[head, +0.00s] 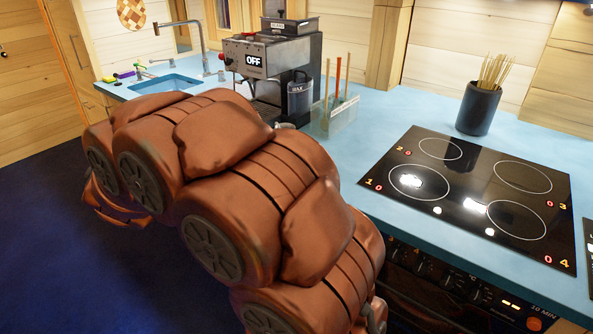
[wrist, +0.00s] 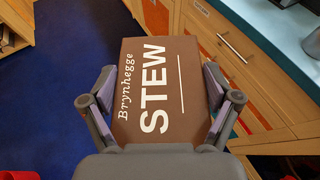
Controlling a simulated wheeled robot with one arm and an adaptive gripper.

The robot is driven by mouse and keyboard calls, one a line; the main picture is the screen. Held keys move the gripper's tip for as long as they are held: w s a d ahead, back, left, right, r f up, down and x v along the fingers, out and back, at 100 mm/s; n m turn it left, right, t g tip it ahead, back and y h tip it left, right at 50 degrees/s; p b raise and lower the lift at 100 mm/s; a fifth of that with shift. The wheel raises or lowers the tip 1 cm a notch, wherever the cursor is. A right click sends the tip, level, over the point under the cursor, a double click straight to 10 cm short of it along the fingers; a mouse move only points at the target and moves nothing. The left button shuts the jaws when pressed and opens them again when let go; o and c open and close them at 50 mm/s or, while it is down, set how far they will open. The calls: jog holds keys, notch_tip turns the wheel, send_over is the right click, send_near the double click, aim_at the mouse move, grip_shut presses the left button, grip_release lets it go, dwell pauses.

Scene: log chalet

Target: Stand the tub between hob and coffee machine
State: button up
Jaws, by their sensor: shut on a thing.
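The tub (wrist: 150,62) is brown with a white "Brynhegge STEW" label. In the wrist view my gripper (wrist: 160,88) is shut on it, one finger on each side. The tub is over the dark blue floor, in front of the wooden cabinets. In the head view my arm hides the gripper and the tub. The black hob (head: 470,185) lies in the blue counter at right. The coffee machine (head: 265,58), with an "OFF" display, stands further back at left of the hob.
A clear holder with sticks (head: 336,116) stands between coffee machine and hob, by a dark "MAX" container (head: 299,96). Bare counter (head: 378,120) lies between holder and hob. A dark pot of skewers (head: 478,110) stands behind the hob. The sink (head: 165,84) is at left.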

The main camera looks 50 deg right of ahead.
jog(key=s+d+f+m+g+h+b, duration=0.1)
jog(key=s+d+m+h+b, duration=0.1)
jog(key=d, duration=0.5)
jog(key=s+d+m+g+h+b, duration=0.1)
jog(key=s+d+m+h+b, duration=0.1)
jog(key=d, duration=0.5)
jog(key=s+d+f+m+g+h+b, duration=0.2)
jog(key=s+d+m+g+b, duration=0.25)
jog(key=s+d, duration=0.6)
jog(key=s+d+f+m+g+h+b, duration=0.25)
jog(key=s+d+m+g+b, duration=0.2)
jog(key=s+d, duration=0.55)
jog(key=shift+n+y, duration=0.3)
jog(key=shift+y, duration=0.05)
jog(key=w+d, duration=0.1)
jog(key=d, duration=0.4)
jog(key=w+d+f, duration=0.1)
jog(key=w+d, duration=0.1)
jog(key=d, duration=0.3)
jog(key=w+d, duration=0.2)
jog(key=d, duration=0.3)
jog(key=shift+w+d+f+b, duration=0.2)
jog(key=shift+d+f+b, duration=0.05)
jog(key=shift+d+b, duration=0.15)
jog(key=shift+d+f+g, duration=0.2)
jog(key=shift+g, duration=0.1)
jog(key=shift+f+b, duration=0.5)
jog(key=shift+f, duration=1.05)
jog(key=shift+f, duration=0.2)
